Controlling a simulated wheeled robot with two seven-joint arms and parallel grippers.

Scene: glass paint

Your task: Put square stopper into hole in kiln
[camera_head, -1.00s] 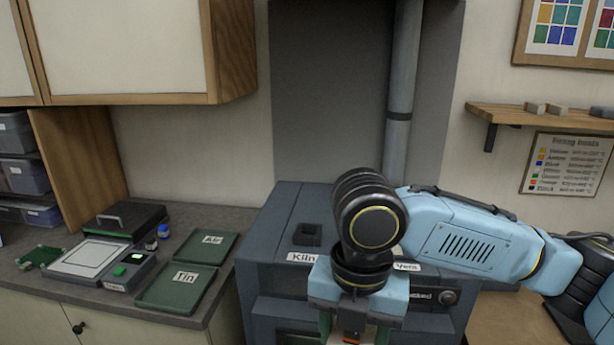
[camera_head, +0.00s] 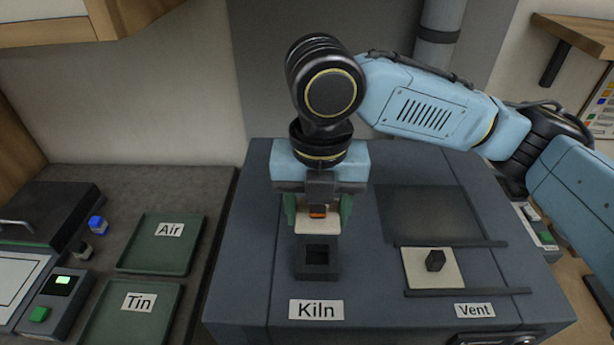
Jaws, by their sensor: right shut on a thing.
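The kiln (camera_head: 255,270) is a dark blue-grey box with a "Kiln" label on its top. Its hole (camera_head: 317,256) is a square opening with a raised dark collar, just behind that label. My right gripper (camera_head: 317,214) points down above and slightly behind the hole. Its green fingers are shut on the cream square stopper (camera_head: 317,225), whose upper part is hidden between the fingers. The stopper appears apart from the collar, but its exact height is hard to tell. My left gripper is not in view.
A cream plate with a dark knob (camera_head: 434,262) lies between two dark rails, near the "Vent" label (camera_head: 474,310). Green trays labelled Air (camera_head: 160,255) and Tin (camera_head: 110,325) lie on the counter at left. A small blue-capped bottle (camera_head: 98,226) stands beside them.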

